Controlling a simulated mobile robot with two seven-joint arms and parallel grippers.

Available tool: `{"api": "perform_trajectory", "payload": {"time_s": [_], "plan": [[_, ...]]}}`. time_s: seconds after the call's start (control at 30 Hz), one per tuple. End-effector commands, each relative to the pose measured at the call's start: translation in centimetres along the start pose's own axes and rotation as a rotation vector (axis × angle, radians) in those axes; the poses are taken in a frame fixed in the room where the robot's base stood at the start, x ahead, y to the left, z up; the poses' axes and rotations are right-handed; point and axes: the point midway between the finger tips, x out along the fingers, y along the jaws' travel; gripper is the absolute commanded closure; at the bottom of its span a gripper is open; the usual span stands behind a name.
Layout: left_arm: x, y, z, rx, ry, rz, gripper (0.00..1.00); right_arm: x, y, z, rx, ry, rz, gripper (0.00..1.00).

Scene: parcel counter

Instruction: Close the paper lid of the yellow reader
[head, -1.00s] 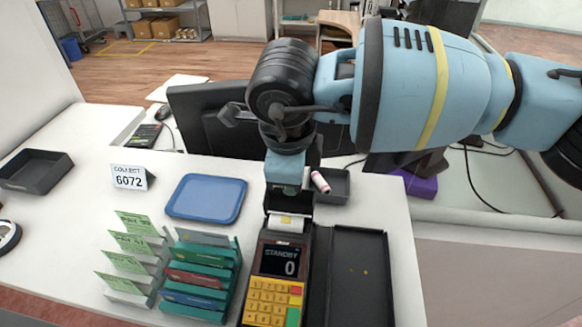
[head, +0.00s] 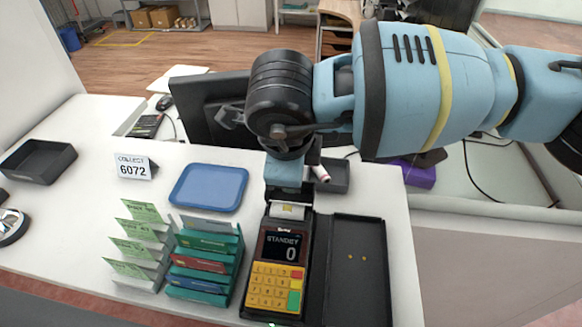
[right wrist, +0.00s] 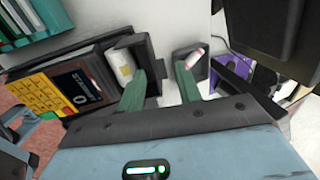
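The yellow reader (head: 275,285) stands at the front of the counter with a yellow keypad and a screen reading STANDBY 0. Its paper lid (right wrist: 138,46) is raised at the far end, behind the white paper roll (right wrist: 120,68). My right gripper (right wrist: 160,82) is open with two green fingers. One finger is close to the raised lid; I cannot tell whether they touch. In the head view my wrist (head: 287,172) is above the reader's far end and hides the fingertips. Part of my left gripper (right wrist: 22,128) shows at the right wrist view's left edge, its fingers unclear.
A black tray (head: 362,300) lies right of the reader. A card rack (head: 203,262) stands on its left, with a blue tray (head: 208,188) behind. A small dark bin (head: 338,180) with a pink-and-white stick (head: 320,173) is behind the reader.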

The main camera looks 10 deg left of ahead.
Motion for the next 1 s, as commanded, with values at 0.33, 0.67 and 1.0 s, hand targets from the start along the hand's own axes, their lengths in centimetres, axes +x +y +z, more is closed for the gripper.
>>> {"api": "perform_trajectory", "payload": {"time_s": [0.33, 0.67, 1.0], "plan": [[0.0, 0.0, 0.0, 0.000, 0.001, 0.000, 0.27, -0.8, -0.1, 0.0, 0.000, -0.001, -0.001, 0.66], [0.0, 0.0, 0.0, 0.000, 0.000, 0.001, 0.27, -5.7, 0.0, 0.0, -0.001, -0.001, -0.002, 0.66], [0.0, 0.1, 0.1, -0.001, -0.001, 0.001, 0.27, -7.8, 0.0, 0.0, 0.000, 0.000, 0.001, 0.66]]}}
